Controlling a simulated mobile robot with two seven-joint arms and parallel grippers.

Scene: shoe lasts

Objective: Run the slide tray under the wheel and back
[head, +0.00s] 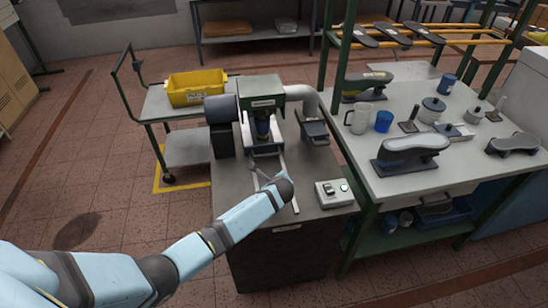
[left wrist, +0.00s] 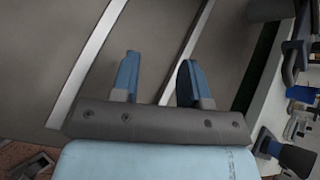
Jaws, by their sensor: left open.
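The machine with a green housing (head: 262,90) stands on the grey bench. A dark blue wheel (head: 262,124) sits under the housing. In the left wrist view the fingers (left wrist: 158,72) are apart with nothing held; a rail (left wrist: 192,45) passes behind the gap.
A table (head: 385,185) on the right holds shoe lasts (head: 412,145), a jug (head: 358,118) and a blue cup (head: 383,121). A cart with a yellow bin (head: 197,88) stands behind left.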

